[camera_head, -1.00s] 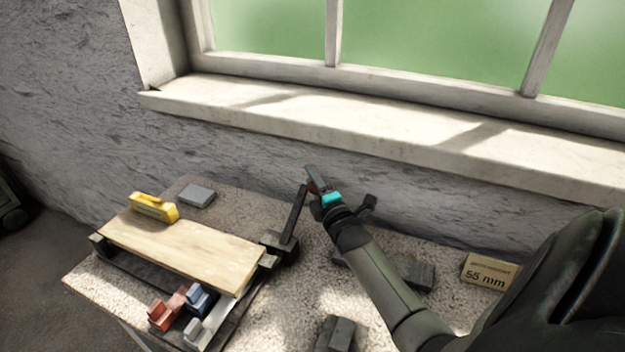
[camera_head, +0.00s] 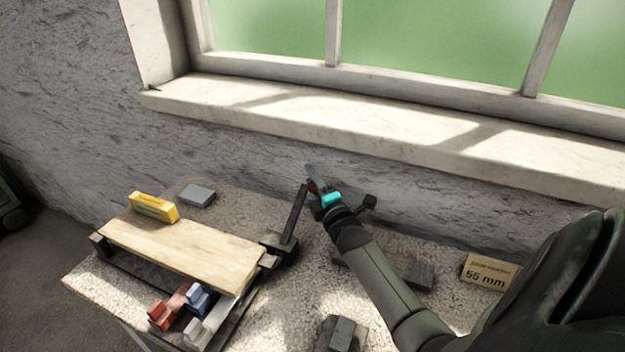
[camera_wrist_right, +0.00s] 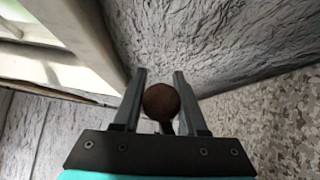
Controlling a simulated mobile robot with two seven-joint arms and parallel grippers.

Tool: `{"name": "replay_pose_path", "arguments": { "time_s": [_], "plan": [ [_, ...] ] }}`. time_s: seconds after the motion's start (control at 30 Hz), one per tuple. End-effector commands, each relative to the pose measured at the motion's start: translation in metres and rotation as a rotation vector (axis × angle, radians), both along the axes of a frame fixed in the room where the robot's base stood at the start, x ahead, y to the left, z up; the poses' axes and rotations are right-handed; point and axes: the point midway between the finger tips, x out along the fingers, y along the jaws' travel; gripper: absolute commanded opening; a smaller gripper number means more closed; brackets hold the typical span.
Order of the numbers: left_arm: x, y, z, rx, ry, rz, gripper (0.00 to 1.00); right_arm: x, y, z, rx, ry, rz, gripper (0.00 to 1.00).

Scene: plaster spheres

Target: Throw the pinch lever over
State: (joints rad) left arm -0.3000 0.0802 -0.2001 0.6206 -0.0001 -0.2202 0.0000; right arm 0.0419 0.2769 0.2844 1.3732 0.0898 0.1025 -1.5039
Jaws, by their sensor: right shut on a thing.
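The pinch lever (camera_head: 294,215) is a dark bar standing up, slightly tilted to the right, from a dark block at the right end of the wooden board. Its brown round knob (camera_wrist_right: 162,102) sits between the two fingers in the right wrist view. My right gripper (camera_head: 313,180), with a teal band, is at the top of the lever and shut on the knob; it also shows in the right wrist view (camera_wrist_right: 160,76). In the head view the fingers largely hide the knob. My left gripper is not in view.
A grey block (camera_head: 197,195) lies behind. Red, blue and white pieces stand in front. Wall and window sill (camera_head: 330,125) are close behind.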

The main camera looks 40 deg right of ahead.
Motion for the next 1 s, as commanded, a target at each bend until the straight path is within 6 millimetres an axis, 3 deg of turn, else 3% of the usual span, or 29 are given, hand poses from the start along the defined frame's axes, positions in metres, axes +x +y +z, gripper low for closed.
{"name": "replay_pose_path", "arguments": {
  "time_s": [0.17,0.37,0.63,1.0],
  "plan": [
    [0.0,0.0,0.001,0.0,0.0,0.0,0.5,-0.002,0.003,0.001,-0.018,-0.003,0.0,0.0],
    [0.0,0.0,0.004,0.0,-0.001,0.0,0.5,-0.006,0.011,0.017,-0.097,-0.044,0.0,0.0],
    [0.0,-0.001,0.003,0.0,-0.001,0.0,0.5,-0.018,0.035,0.047,-0.282,-0.141,-0.001,0.0],
    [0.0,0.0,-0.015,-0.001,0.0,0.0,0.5,-0.038,0.073,0.078,-0.519,-0.263,0.0,0.0]
  ]
}}
